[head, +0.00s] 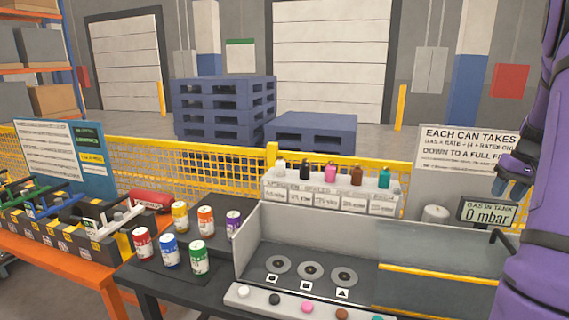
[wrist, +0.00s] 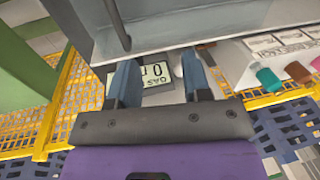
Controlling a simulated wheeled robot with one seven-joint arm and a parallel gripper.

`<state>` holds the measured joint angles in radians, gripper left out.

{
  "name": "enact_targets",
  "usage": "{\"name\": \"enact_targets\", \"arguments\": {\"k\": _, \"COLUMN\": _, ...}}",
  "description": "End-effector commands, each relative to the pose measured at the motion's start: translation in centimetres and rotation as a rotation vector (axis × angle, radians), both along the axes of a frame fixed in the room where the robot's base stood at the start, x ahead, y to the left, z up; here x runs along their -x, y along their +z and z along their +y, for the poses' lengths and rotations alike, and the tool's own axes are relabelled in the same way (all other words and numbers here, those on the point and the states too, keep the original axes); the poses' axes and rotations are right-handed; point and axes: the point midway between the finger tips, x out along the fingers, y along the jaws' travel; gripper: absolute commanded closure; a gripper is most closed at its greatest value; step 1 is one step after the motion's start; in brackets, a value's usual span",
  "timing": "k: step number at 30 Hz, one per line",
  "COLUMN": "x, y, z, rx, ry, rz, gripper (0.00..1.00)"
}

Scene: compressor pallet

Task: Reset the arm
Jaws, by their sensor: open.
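My purple arm stands upright at the right edge of the head view. The fingers of my gripper (head: 510,186) show there beside the arm, near the gas display (head: 487,212) reading "0 mbar". In the wrist view my gripper (wrist: 160,80) has its two blue fingers apart with nothing held between them. The display (wrist: 152,74) shows upside down behind the gap, and I cannot tell how far away it is.
A grey bench tray (head: 310,240) has three round seats and coloured buttons in front. Several coloured cans (head: 170,250) stand left of it. A bottle rack (head: 330,190) is behind. A yellow mesh fence (head: 225,170) runs across, with blue pallets (head: 222,105) beyond.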

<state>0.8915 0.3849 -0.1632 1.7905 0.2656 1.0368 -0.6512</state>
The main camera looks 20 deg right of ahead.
Motion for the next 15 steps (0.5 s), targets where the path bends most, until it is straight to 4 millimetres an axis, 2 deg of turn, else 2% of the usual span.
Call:
{"name": "enact_targets", "arguments": {"k": 1, "x": -1.1, "y": 1.7, "z": 2.4, "rx": 0.017, "ry": 0.026, "rz": -0.011, "gripper": 0.56}}
{"name": "enact_targets", "arguments": {"k": 7, "x": -3.5, "y": 6.4, "z": 11.3, "rx": 0.066, "ry": 0.100, "rz": -0.041, "gripper": 0.56}}
{"name": "enact_targets", "arguments": {"k": 11, "x": -3.9, "y": 9.0, "z": 17.1, "rx": 0.098, "ry": 0.148, "rz": -0.067, "gripper": 0.56}}
{"name": "enact_targets", "arguments": {"k": 15, "x": -3.4, "y": 11.1, "z": 23.1, "rx": 0.129, "ry": 0.200, "rz": -0.098, "gripper": 0.56}}
